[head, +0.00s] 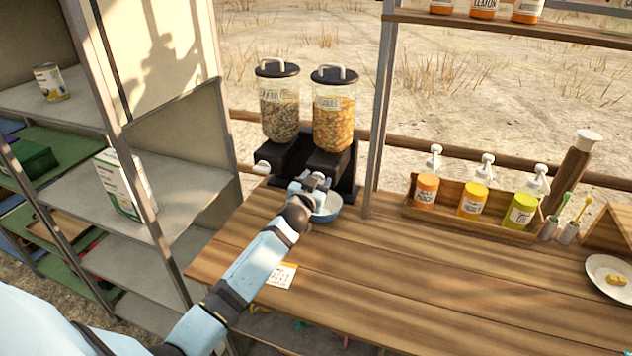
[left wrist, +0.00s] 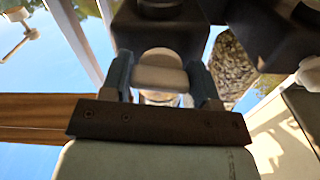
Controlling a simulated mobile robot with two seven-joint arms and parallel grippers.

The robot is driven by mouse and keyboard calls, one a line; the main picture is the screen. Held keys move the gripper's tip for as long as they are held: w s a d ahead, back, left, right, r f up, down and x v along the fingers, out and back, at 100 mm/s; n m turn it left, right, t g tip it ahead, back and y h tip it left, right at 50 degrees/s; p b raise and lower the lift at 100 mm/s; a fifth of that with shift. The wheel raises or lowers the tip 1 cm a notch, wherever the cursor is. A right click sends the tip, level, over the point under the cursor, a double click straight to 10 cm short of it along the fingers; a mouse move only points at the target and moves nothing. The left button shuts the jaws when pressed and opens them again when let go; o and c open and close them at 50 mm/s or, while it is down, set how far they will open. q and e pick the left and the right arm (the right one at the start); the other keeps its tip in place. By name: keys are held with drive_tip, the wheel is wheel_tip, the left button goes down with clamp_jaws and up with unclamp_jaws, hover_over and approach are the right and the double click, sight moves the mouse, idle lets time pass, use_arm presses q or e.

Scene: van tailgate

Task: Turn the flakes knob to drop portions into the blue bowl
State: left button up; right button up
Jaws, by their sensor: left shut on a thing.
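Two clear dispensers with black lids stand on a black stand at the back of the wooden counter. The right one (head: 333,118) holds orange-yellow flakes and the left one (head: 279,110) holds darker brown pieces. My left gripper (head: 310,182) is at the front of the right dispenser. In the left wrist view its two fingers are shut on a white knob (left wrist: 160,76), one on each side. The blue bowl (head: 327,208) sits under the right dispenser, partly hidden by my gripper; its contents are not visible. My right gripper is not in view.
A white knob (head: 262,167) sticks out below the left dispenser. A wooden caddy (head: 452,218) with several pump bottles stands to the right. A card (head: 281,276) lies on the counter. Shelves (head: 95,170) stand at the left. The counter's middle is clear.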

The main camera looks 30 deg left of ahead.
use_arm(q)
drive_tip(key=m, duration=0.3)
drive_tip(key=shift+m, duration=0.3)
drive_tip(key=m, duration=0.3)
drive_tip(key=shift+m, duration=0.3)
drive_tip(key=m, duration=0.4)
drive_tip(key=shift+m+p, duration=0.3)
drive_tip(key=shift+p, duration=0.05)
drive_tip(key=shift+f+m, duration=0.1)
drive_tip(key=shift+m, duration=1.8)
drive_tip(key=o, duration=0.9)
drive_tip(key=shift+s, duration=0.1)
